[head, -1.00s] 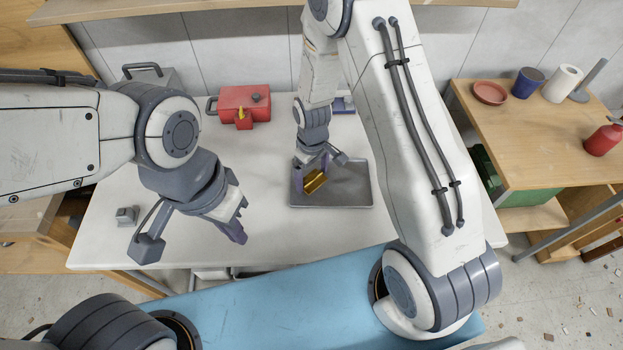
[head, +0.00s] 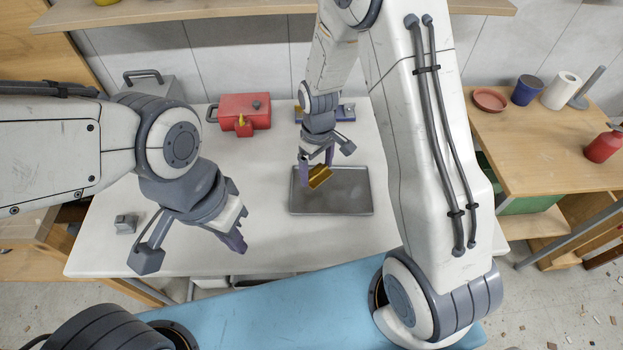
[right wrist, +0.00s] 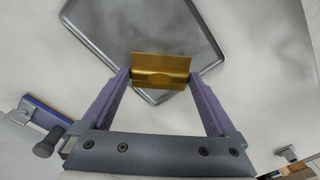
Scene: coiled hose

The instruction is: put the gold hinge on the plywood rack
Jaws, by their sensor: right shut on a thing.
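The gold hinge (head: 320,177) is held between the fingers of my right gripper (head: 317,180), above the back left part of a grey metal tray (head: 345,202). In the right wrist view the hinge (right wrist: 160,68) spans between the two purple fingertips (right wrist: 160,80), with the tray (right wrist: 205,35) behind it. My left gripper (head: 234,240) hangs over the left front of the white table, apart from everything; its finger opening is hard to see. A wooden shelf (head: 250,8) crosses the top of the head view; I cannot tell whether it is the plywood rack.
A red box (head: 245,112) and a blue item (head: 347,112) stand at the back of the white table (head: 130,205). A small grey block (head: 126,224) lies at left. A wooden side table (head: 535,150) at right holds a dish, cup, paper roll and red bottle.

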